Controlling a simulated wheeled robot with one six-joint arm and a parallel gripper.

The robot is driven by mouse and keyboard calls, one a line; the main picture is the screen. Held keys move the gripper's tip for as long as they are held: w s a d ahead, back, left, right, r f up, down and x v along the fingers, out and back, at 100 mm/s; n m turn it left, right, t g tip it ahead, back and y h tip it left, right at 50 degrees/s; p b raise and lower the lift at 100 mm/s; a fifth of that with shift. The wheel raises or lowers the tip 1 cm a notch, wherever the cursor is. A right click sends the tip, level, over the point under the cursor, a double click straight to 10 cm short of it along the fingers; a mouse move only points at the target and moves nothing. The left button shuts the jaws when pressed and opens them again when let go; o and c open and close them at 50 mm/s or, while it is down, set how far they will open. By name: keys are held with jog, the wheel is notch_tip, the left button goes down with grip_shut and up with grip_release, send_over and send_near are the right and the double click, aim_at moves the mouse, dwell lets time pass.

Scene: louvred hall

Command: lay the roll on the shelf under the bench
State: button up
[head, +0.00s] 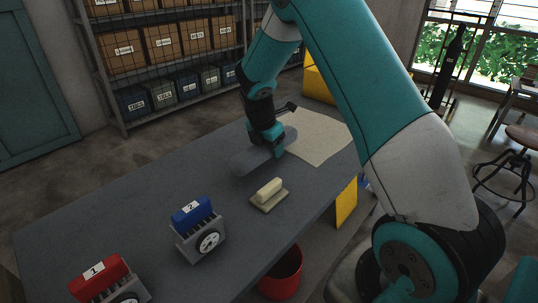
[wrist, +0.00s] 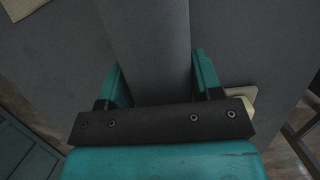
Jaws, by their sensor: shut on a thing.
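The roll (head: 246,163) is a smooth grey cylinder at the bench top, nearly the same colour as it. My gripper (head: 274,150) is shut on the roll, gripping it across its width. In the wrist view the roll (wrist: 150,45) runs lengthwise between the two teal fingers (wrist: 156,75). I cannot tell whether the roll touches the bench top or hangs just above it. The bench (head: 130,215) has a dark grey top. Its underside is mostly hidden by the top, and I cannot clearly make out the shelf.
A trowel-like block with a cream handle (head: 268,192) lies near the roll. A blue block marked 2 (head: 192,213) and a red one marked 1 (head: 99,278) sit in grey holders. A beige sheet (head: 318,136) covers the far end. A red bucket (head: 281,275) stands below the edge.

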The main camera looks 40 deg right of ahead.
aim_at(270, 155)
jog(key=shift+f, duration=1.45)
jog(key=shift+f, duration=0.25)
jog(key=o, duration=1)
jog(key=shift+r, duration=0.1)
